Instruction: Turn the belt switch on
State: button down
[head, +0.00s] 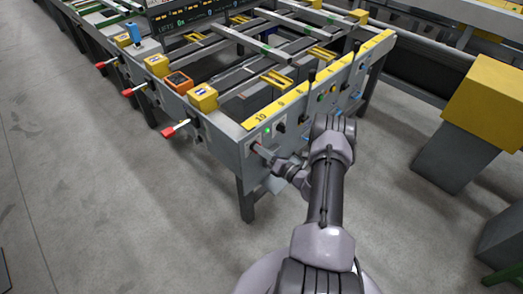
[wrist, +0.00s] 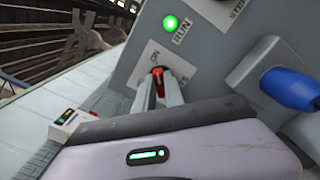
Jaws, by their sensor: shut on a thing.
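The belt switch, a small red lever (wrist: 158,78), stands on a white plate on the grey front panel (wrist: 207,62) in the wrist view. The word ON shows on the plate just above the lever. My gripper (wrist: 159,88) is shut on the lever, its two fingers on either side of it. The fingers hide the lower part of the plate. A green lamp (wrist: 171,23) marked RUN glows above the switch. In the head view my gripper (head: 258,149) is at the near left corner of the runout table's front panel, and the lever is too small to make out.
A blue plug or handle (wrist: 289,88) in a grey housing sits right of the switch in the wrist view. Yellow blocks and red-tipped levers (head: 175,130) line the table's left side. Open floor (head: 110,200) lies left; a yellow-topped stand (head: 487,100) is right.

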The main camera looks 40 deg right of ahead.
jog(key=c, duration=1.4)
grip_release()
jog(key=shift+c, duration=0.2)
jog(key=s+d+p, duration=0.1)
jog(key=s+p, duration=0.3)
jog(key=s, duration=1.3)
jog(key=shift+s+d+p, duration=0.15)
jog(key=shift+s+p, duration=0.05)
jog(key=shift+p, duration=0.1)
